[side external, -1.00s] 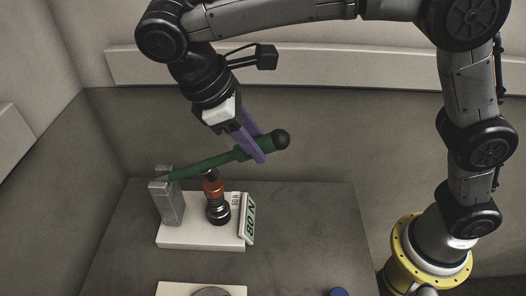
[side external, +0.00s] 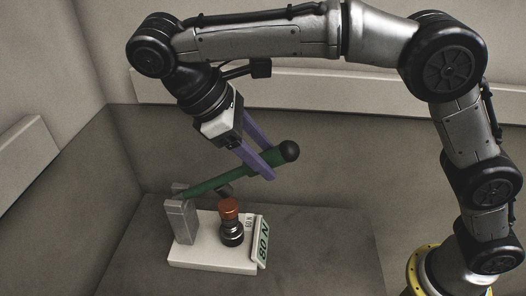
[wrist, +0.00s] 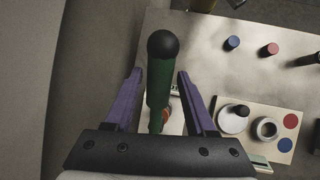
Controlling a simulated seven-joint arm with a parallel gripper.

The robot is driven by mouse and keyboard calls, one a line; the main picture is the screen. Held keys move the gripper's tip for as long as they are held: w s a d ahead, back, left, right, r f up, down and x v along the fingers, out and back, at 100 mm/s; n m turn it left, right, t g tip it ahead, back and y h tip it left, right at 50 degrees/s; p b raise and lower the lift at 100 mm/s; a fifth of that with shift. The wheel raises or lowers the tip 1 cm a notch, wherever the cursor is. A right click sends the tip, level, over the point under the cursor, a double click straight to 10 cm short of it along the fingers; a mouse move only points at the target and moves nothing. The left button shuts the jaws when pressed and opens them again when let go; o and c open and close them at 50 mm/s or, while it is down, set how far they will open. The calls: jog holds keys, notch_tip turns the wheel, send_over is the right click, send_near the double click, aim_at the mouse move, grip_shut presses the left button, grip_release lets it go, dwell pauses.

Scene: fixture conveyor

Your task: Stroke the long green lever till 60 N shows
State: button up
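The long green lever (side external: 210,185) slants up from a grey post (side external: 181,220) to a black ball knob (side external: 289,151). Below it stands a plunger with an orange-brown cap (side external: 229,206) and a black body on a white base (side external: 200,255). A tilted panel (side external: 262,243) seems to read 80 N; a smaller label behind it is too small to read surely. My gripper (side external: 268,167) has its purple fingers on either side of the lever near the knob. In the wrist view my gripper (wrist: 160,88) is open, with gaps beside the lever (wrist: 158,88).
In the wrist view, a cream board (wrist: 268,125) with round pieces lies right of the lever. Walls stand behind and to the left.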

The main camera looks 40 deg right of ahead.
jog(key=shift+o, duration=0.6)
jog(key=shift+d, duration=0.1)
